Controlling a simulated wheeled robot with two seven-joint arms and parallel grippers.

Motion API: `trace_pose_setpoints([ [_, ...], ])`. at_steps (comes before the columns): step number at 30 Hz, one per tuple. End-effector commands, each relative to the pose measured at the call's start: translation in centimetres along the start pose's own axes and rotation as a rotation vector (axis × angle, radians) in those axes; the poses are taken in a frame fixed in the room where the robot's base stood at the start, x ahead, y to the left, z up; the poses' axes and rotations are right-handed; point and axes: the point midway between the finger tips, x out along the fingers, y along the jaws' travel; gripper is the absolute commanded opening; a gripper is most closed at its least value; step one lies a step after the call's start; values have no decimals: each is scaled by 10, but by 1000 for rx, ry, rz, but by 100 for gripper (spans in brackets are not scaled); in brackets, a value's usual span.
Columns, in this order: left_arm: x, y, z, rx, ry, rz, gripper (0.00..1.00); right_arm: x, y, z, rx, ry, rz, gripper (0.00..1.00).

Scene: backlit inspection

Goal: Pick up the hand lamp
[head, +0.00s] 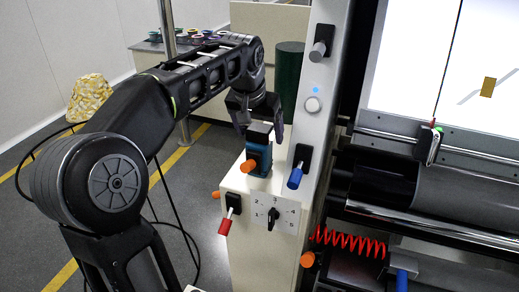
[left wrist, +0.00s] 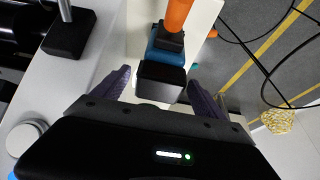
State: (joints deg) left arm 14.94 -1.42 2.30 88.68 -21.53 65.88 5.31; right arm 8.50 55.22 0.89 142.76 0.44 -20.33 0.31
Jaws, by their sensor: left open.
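What I take for the hand lamp (head: 259,136) is a blue block with a dark top, standing upright on the pale ledge beside the machine post. An orange cylinder shows against its front; I cannot tell whether it is part of the lamp. My left gripper (head: 257,116) is open just above the lamp, pointing down. In the left wrist view, the lamp's dark top (left wrist: 161,82) lies between the two spread fingers of the left gripper (left wrist: 158,84), with a gap on both sides. My right gripper is not in view.
The pale post (head: 312,130) with levers and buttons rises close right of the lamp. A red lever (head: 229,216) and a dial plate (head: 272,214) are on the cabinet front. A dark green cylinder (head: 288,75) stands behind. Black cables hang at left.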

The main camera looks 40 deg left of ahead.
Motion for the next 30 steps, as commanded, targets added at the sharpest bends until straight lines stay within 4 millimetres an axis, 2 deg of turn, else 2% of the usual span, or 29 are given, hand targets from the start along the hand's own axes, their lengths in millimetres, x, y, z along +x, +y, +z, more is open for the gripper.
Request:
trace_pose_setpoints([
  [15,0,0,0,0,1,0,82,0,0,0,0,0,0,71],
  [30,0,0,0,0,0,0,42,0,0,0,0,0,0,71],
])
